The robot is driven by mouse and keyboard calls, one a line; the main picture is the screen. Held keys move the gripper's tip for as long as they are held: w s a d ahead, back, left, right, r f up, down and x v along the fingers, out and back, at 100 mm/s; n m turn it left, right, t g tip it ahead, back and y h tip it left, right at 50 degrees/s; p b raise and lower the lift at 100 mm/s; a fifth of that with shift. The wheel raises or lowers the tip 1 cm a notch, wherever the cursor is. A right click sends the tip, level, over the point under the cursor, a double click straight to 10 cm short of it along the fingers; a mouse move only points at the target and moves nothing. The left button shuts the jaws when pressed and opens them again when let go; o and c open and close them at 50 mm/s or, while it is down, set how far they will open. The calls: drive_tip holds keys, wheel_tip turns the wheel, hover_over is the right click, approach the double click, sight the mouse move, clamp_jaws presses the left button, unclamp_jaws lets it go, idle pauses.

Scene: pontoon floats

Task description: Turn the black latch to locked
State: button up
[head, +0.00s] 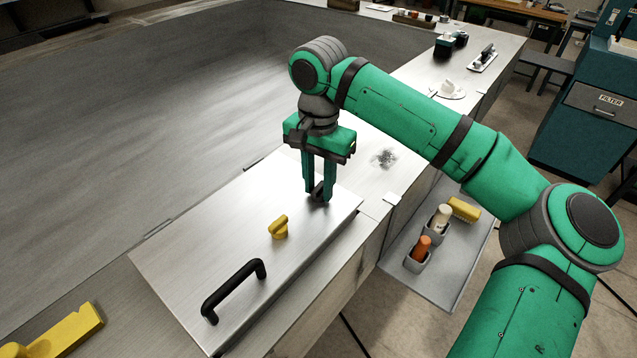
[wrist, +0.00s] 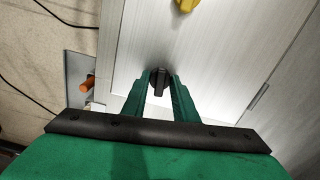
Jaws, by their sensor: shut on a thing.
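The black latch (head: 317,190) sits on the metal hatch panel (head: 215,255), near the panel's far end. My gripper (head: 318,198) points down over it, with a finger on each side of the latch. In the wrist view the black latch (wrist: 158,84) shows between the two green fingertips (wrist: 160,78), and the gripper is shut on it. The fingers hide part of the latch in the head view. No lock marking is readable, so I cannot tell the latch's locked position.
A yellow knob (head: 279,228) and a black handle (head: 234,290) stand on the same panel. A yellow part (head: 55,335) lies at the lower left. A grey side shelf (head: 455,255) holds bottles in cups and a yellow brush. The large grey surface at the left is clear.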

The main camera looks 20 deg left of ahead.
sight(319, 186)
drive_tip(key=n, duration=1.2)
drive_tip(key=shift+n, duration=2)
drive_tip(key=o, duration=1.1)
drive_tip(key=shift+c, duration=0.2)
wheel_tip(319, 186, up, 11)
